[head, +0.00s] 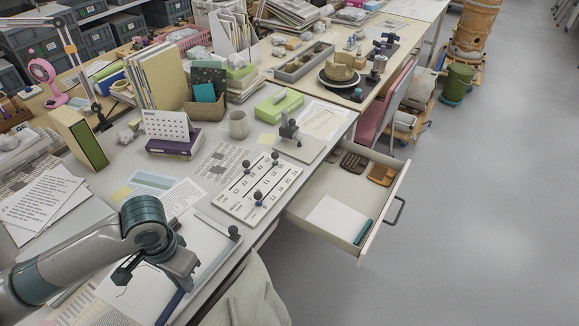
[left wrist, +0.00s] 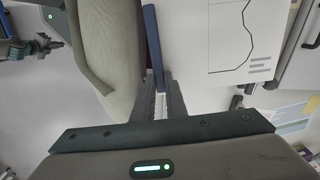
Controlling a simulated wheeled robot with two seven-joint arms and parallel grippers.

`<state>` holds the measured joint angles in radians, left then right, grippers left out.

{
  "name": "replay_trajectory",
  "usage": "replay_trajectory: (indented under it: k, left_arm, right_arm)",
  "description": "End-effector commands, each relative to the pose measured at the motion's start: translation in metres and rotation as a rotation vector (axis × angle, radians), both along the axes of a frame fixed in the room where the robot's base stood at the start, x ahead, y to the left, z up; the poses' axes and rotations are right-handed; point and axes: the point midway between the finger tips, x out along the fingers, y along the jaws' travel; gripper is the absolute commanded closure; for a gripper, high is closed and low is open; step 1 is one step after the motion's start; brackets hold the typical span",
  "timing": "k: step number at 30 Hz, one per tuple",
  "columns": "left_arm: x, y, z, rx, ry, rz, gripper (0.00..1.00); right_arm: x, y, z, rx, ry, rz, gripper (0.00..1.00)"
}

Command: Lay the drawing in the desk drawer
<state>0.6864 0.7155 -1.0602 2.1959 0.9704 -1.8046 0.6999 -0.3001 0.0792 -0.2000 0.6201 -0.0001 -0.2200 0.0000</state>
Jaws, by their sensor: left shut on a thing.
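The drawing (head: 130,287) is a white sheet with a black outline, lying flat at the desk's near edge; it also shows in the left wrist view (left wrist: 228,45). A blue strip (head: 170,307) runs along its near edge. My left gripper (left wrist: 160,95) is shut on this strip (left wrist: 152,40). The desk drawer (head: 375,222) stands open at the right of the desk. In it lie a white sheet or pad (head: 335,216), a teal bar (head: 363,232) and brown items (head: 380,174). A dark part with a green light in the left wrist view may be my right gripper (left wrist: 25,48).
A number board with knobs (head: 258,190) lies between the drawing and the drawer. A small stand (head: 290,133) is behind it. A pale chair back (head: 248,298) stands at the desk's front. The drawer's left front holds white paper; its middle has bare floor.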

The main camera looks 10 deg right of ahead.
Motion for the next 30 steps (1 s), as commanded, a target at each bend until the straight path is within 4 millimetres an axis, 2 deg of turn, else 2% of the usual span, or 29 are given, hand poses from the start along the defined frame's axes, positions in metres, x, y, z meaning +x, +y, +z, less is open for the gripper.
replay_trajectory:
  k: [6,12,30]
  left_arm:
    - [-0.011,0.006,-0.004,0.001,0.0,0.337,1.0]
    - [-0.016,0.009,-0.006,0.003,-0.001,0.503,1.0]
    - [-0.016,0.009,-0.006,0.003,-0.001,0.536,1.0]
  right_arm:
    - [0.0,0.0,-0.003,0.0,0.0,0.0,1.0]
    - [0.0,0.0,-0.004,0.0,0.0,0.0,1.0]
    - [0.0,0.0,-0.004,0.0,0.0,0.0,1.0]
